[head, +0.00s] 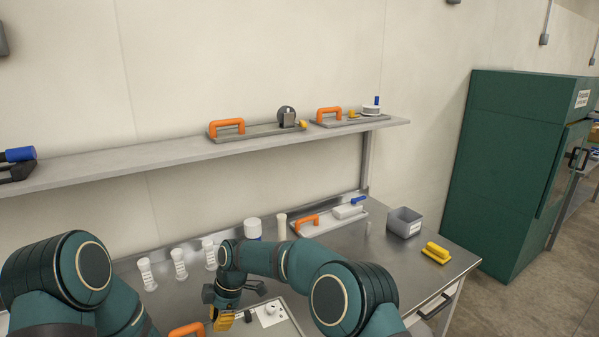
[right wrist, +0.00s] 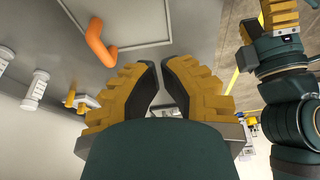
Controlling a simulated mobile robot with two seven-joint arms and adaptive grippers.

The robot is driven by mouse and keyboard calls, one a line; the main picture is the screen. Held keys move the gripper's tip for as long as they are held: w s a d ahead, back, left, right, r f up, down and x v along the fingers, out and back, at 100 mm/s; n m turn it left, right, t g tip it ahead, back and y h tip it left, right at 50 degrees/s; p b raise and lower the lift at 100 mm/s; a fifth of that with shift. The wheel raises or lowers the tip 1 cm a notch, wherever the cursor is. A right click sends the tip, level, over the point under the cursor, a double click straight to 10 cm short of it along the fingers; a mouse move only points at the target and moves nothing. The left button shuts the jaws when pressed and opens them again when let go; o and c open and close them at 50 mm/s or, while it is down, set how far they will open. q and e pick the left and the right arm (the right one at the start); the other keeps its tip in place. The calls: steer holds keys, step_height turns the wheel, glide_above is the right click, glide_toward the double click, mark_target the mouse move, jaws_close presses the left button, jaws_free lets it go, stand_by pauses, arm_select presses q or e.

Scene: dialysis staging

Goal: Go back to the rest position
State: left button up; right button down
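My right gripper (head: 222,320) hangs low over the workbench, its yellow fingers pointing down beside a grey tray (head: 290,329). In the right wrist view its two yellow fingers (right wrist: 160,75) stand a narrow gap apart, with nothing held between them. An orange handle (head: 187,330) lies just left of the gripper; an orange handle also shows beyond the fingers in the right wrist view (right wrist: 98,42). My left arm is at the lower left of the head view, its gripper out of that frame. Part of a yellow-fingered gripper, my left one (right wrist: 280,14), shows at the right wrist view's upper right edge, its opening unclear.
Several white bottles (head: 180,264) stand along the bench's back. Another tray with an orange handle (head: 307,223), a grey bin (head: 404,222) and a yellow item (head: 437,253) are to the right. A shelf (head: 120,160) with trays runs above. A green cabinet (head: 512,170) stands at right.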

arm_select(q)
steer(key=s+d+r+m+h, duration=0.1)
steer(key=s+d+m, duration=0.3)
steer(key=d, duration=0.2)
arm_select(e)
steer(key=s+d+f+m+t+y, duration=0.1)
steer(key=s+d+f+m, duration=0.1)
steer(key=d+f+m, duration=0.4)
steer(key=s+d+f+m, duration=0.3)
steer(key=d+f+m, duration=0.2)
steer(key=d, duration=0.3)
steer(key=s+d+f+m+t, duration=0.3)
steer(key=s+d+m, duration=1.1)
steer(key=s+d, duration=0.25)
arm_select(q)
step_height(320, 180, down, 6)
steer(key=b, duration=0.5)
steer(key=shift+s+f+m+b, duration=0.15)
steer(key=shift+s+m+b, duration=0.1)
steer(key=shift+m+b, duration=0.15)
arm_select(e)
step_height(320, 180, down, 7)
steer(key=s, duration=0.1)
steer(key=shift+a+r, duration=0.15)
steer(key=shift+a, duration=0.15)
